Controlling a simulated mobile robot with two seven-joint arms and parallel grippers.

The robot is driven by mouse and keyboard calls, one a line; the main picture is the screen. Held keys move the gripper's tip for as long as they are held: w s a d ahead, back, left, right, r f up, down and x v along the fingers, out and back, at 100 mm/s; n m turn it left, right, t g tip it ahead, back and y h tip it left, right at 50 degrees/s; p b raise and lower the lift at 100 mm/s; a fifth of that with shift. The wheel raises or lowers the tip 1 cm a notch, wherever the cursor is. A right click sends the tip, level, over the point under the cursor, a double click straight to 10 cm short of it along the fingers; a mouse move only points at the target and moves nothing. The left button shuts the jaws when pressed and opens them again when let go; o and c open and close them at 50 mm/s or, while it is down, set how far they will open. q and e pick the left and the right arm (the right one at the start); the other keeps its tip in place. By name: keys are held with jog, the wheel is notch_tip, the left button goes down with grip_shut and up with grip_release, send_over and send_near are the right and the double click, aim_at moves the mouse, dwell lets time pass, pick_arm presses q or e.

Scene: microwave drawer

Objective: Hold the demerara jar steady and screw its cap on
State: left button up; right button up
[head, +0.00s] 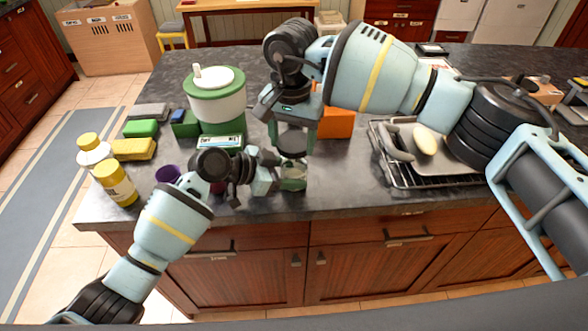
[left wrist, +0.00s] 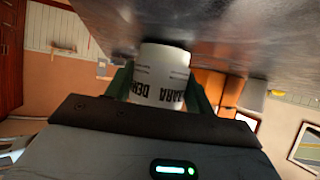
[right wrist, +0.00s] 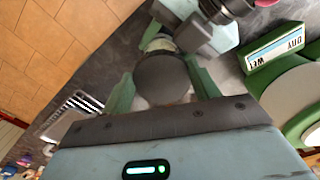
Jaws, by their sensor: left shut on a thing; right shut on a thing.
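The demerara jar (head: 294,172) stands near the counter's front edge in the head view. My left gripper (head: 289,180) is shut on it from the left. In the left wrist view its white label (left wrist: 160,75) with dark lettering shows upside down between my green fingers. My right gripper (head: 292,138) points down above the jar, shut on the dark round cap (head: 292,146). The cap also fills the space between the fingers in the right wrist view (right wrist: 163,78), hiding most of the jar. I cannot tell whether cap and jar rim touch.
A green-and-white canister (head: 216,98) and a small sign (head: 222,142) stand behind left. An orange box (head: 336,122) is behind the right gripper. A purple cup (head: 167,174), yellow bottle (head: 117,184) and sponges are left. A wire rack with a tray (head: 450,172) is right.

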jog(key=shift+s+f, duration=0.1)
jog(key=shift+f, duration=0.95)
dwell(2.2)
